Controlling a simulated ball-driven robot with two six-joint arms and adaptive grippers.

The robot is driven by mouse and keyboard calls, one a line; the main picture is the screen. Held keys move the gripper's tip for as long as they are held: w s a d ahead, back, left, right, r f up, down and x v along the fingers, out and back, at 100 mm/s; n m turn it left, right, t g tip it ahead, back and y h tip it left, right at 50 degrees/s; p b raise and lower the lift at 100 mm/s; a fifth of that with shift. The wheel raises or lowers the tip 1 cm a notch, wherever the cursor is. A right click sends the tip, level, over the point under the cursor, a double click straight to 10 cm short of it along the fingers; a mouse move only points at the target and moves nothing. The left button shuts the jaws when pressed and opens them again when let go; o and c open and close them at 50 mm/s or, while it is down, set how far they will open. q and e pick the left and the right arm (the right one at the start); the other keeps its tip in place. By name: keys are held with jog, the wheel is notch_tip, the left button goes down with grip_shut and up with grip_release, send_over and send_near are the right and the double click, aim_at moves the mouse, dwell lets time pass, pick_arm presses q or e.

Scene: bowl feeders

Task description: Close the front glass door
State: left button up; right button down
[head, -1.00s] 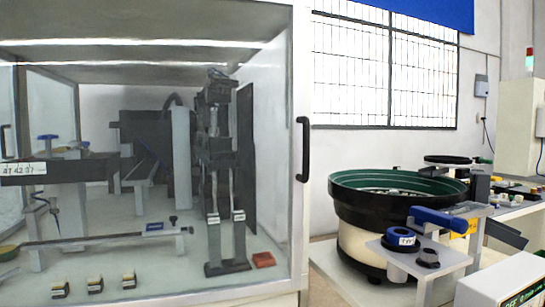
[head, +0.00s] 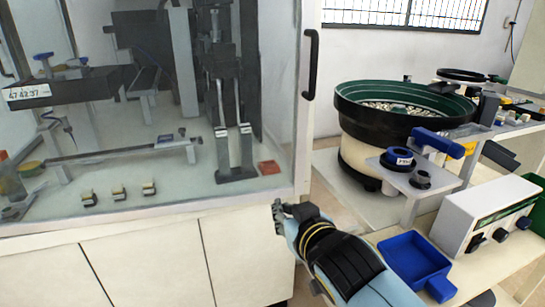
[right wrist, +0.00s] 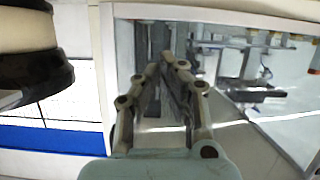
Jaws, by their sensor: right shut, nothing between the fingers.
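The front glass door (head: 302,130) is on the cabinet at the left of the head view. Its pale frame carries a black vertical handle (head: 311,65) on the right side. I cannot tell for sure how far the door stands from its frame. My right gripper (head: 279,217) is shut and empty, low in front of the cabinet, below the handle and apart from it. In the right wrist view my right gripper (right wrist: 170,63) points toward the cabinet, with a pale upright frame edge (right wrist: 107,65) to the left of it. My left gripper is not in view.
Inside the cabinet are a dark press (head: 228,110), several small blocks and a red block (head: 269,167). To the right stand a bowl feeder (head: 400,110), a blue bin (head: 412,262) and a white control box (head: 488,215). White cupboard fronts (head: 150,262) lie below the glass.

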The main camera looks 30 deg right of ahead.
notch_tip(320, 180, up, 23)
jog(key=d+m+t+h+p, duration=0.1)
jog(key=m+t+h+p, duration=0.1)
jog(key=t+p, duration=0.1)
send_near(269, 71)
jog(key=x, duration=0.7)
jog(key=shift+w+d+f+p, duration=0.1)
jog(key=shift+w+p, duration=0.05)
jog(key=shift+p, duration=0.15)
